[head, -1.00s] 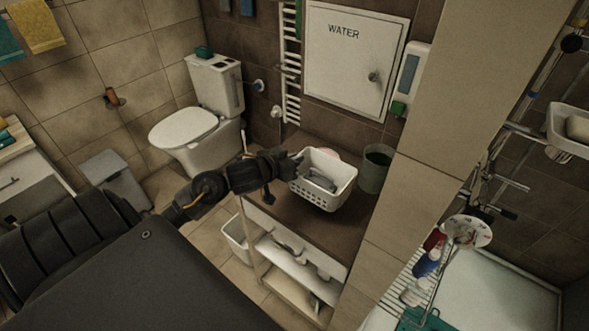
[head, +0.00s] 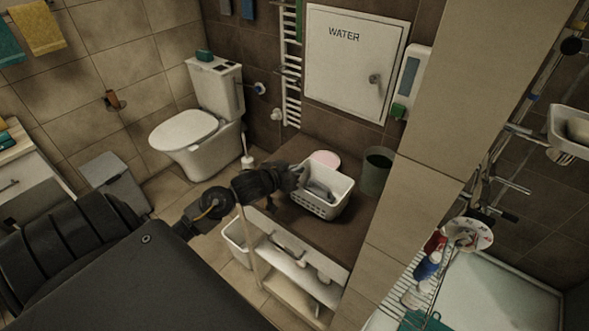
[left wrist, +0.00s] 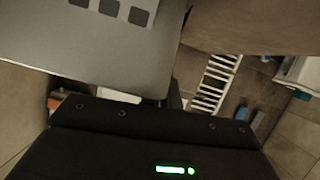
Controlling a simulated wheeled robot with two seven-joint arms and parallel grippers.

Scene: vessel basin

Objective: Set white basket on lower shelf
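The white basket (head: 327,207) has slotted walls and a grey item (head: 319,190) inside. It is at the brown countertop (head: 318,232) of a low shelf unit; I cannot tell whether it rests on it or is just above. My left gripper (head: 299,173) is at the basket's left rim and appears shut on it, though its fingertips are hard to see. In the left wrist view, a large pale wall with square holes, likely the basket (left wrist: 90,45), fills the upper left. Below the countertop are white shelves (head: 285,262) with items on them. My right gripper is not in view.
A tiled pillar (head: 420,150) rises to the right. A white bin (head: 236,240) stands left of the shelf unit. The toilet (head: 190,135) is at the back left.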

